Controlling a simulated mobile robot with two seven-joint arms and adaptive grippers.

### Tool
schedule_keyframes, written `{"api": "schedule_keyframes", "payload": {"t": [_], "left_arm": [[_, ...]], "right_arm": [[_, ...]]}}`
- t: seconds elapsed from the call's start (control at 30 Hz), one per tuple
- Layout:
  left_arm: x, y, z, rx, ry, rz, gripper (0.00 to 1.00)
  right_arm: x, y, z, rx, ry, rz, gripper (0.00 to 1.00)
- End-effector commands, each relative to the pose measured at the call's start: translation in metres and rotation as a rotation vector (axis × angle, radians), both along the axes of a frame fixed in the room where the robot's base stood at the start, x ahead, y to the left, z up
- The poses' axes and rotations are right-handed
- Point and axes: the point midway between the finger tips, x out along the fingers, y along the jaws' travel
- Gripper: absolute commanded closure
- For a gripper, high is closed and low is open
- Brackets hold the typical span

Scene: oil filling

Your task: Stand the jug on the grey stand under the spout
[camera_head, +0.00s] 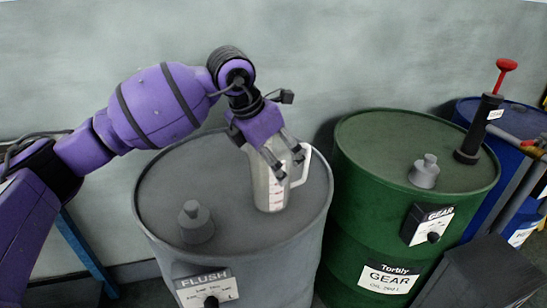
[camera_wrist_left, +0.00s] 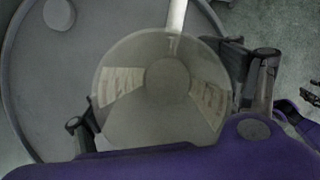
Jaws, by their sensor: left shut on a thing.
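The jug (camera_head: 268,192) is a clear, measuring-type vessel with a pale handle, upright over the lid of the grey FLUSH drum. I cannot tell whether its base touches the lid. My left gripper (camera_head: 290,163) is shut on the jug, its fingers around the upper body. In the left wrist view I look down into the jug (camera_wrist_left: 165,85), with a finger on each side and the handle at the top. My right gripper is not seen. I cannot make out the spout, and I cannot tell whether the dark grey box (camera_head: 490,274) at the lower right is the stand.
The grey drum (camera_head: 160,200) has a capped bung (camera_head: 195,222). The green GEAR drum (camera_head: 375,150) stands close at its right, with a grey cap (camera_head: 424,172). Beyond it is a blue drum (camera_head: 470,108) near a black pump with a red handle (camera_head: 480,125).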

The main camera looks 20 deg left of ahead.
Motion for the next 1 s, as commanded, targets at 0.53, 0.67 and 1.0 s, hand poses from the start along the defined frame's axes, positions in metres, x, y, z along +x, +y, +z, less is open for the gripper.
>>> {"api": "schedule_keyframes", "payload": {"t": [0.53,0.67,1.0], "left_arm": [[0.000,0.000,-0.003,0.000,0.000,0.001,0.00],[0.000,0.000,-0.003,0.000,0.000,0.001,0.00],[-0.006,0.005,0.022,0.001,-0.004,0.002,0.00]], "right_arm": [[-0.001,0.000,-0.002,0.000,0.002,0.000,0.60],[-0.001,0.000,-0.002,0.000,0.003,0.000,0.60],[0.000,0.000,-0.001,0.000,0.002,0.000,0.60]]}}
